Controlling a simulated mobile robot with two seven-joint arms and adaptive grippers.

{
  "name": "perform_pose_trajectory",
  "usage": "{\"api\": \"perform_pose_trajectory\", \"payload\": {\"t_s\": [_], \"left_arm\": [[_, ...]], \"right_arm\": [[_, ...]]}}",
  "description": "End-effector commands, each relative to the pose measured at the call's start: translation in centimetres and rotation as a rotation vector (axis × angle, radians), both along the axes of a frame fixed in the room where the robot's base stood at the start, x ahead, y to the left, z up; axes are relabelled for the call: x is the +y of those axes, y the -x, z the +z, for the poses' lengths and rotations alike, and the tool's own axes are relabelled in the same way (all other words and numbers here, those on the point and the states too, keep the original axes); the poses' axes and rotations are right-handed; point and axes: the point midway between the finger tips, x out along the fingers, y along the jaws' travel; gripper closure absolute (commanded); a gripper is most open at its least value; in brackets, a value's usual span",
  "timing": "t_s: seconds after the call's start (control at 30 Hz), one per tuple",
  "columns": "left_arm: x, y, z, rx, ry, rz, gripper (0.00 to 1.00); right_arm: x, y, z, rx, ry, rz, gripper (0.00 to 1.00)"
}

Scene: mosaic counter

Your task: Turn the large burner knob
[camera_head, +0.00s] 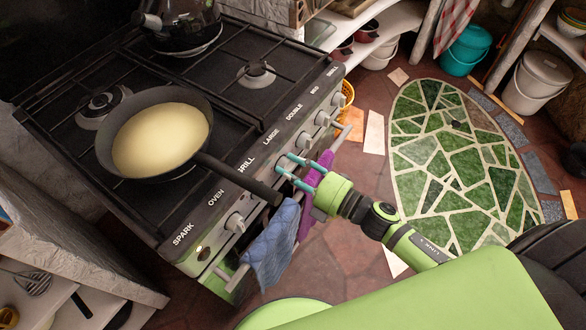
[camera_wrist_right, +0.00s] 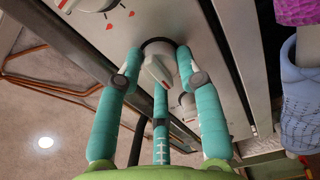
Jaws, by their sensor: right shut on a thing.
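The stove's front panel carries a row of knobs under printed labels. The large burner knob (camera_head: 283,169) sits below the word LARGE, partly covered by my teal fingers. My right gripper (camera_head: 287,165) reaches it from the lower right and is shut on it. In the right wrist view, the white knob (camera_wrist_right: 158,70) lies between the fingertips of my right gripper (camera_wrist_right: 157,66), with its front face partly showing. My left gripper is not in view.
A frying pan (camera_head: 118,160) with yellowish contents stands on the hob, its handle sticking out beside my right gripper. Blue (camera_head: 270,250) and purple (camera_head: 308,205) cloths hang on the front rail below. Neighbouring knobs (camera_head: 304,140) are close.

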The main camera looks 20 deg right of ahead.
Motion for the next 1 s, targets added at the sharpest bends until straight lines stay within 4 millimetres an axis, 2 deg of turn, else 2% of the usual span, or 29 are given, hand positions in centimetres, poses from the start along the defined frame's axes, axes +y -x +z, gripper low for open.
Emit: {"api": "perform_pose_trajectory", "payload": {"t_s": [0.03,0.43,0.97,1.0], "left_arm": [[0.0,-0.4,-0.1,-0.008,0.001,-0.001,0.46],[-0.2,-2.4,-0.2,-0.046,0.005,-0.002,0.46],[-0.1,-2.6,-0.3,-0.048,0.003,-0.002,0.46],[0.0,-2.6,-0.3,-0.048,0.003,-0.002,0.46]], "right_arm": [[0.5,0.2,0.2,-0.026,0.018,0.01,0.96],[0.5,0.3,0.1,-0.13,0.155,0.012,0.96],[0.5,0.3,-0.1,-0.141,0.174,0.012,0.96],[0.5,0.3,-0.1,-0.141,0.174,0.012,0.55]]}}
